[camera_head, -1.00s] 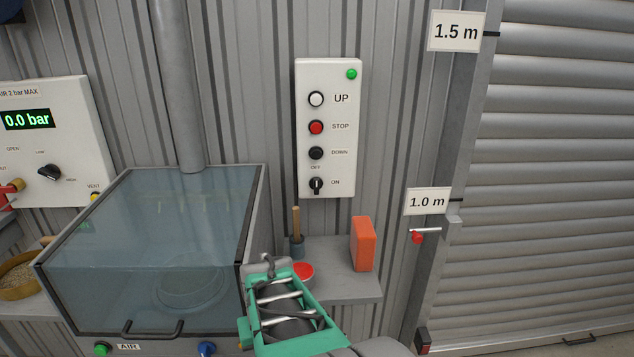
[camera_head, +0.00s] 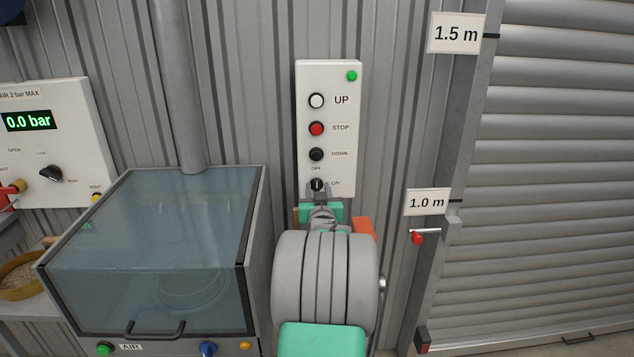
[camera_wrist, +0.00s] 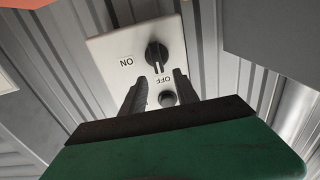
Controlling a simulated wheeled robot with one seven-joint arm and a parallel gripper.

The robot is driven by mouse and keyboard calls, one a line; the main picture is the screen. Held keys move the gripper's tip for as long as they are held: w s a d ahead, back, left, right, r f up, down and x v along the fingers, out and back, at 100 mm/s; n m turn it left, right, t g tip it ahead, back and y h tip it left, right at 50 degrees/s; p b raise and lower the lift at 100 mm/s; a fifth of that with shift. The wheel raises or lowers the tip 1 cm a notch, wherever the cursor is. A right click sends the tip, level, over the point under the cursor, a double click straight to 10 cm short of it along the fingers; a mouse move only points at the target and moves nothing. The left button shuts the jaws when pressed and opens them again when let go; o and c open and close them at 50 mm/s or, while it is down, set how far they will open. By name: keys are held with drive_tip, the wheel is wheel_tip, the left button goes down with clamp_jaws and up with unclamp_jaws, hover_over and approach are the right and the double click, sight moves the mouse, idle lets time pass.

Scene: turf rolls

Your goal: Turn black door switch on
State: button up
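The black door switch (camera_head: 316,184) is a small rotary knob at the bottom of the white control panel (camera_head: 328,125), with OFF above it and ON to its right. It also shows in the wrist view (camera_wrist: 157,52), where its pale mark lines up toward OFF. My gripper (camera_head: 318,191) is just in front of the switch and partly covers its lower side. In the wrist view my gripper (camera_wrist: 160,82) is open and empty, its two dark fingers apart and pointing at the switch. I cannot tell whether they touch it.
Above the switch are the DOWN (camera_head: 316,154), STOP (camera_head: 316,128) and UP (camera_head: 316,101) buttons. An orange block (camera_head: 365,228) stands behind my arm. A glass-topped cabinet (camera_head: 160,245) is at left, the roller door (camera_head: 560,180) at right.

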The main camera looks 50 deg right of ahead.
sight(317, 182)
drive_tip(key=x, duration=0.4)
drive_tip(key=shift+w+d+p, duration=0.1)
drive_tip(key=shift+w+p, duration=0.05)
drive_tip(key=shift+p, duration=0.2)
drive_tip(key=shift+c, duration=0.5)
clamp_jaws()
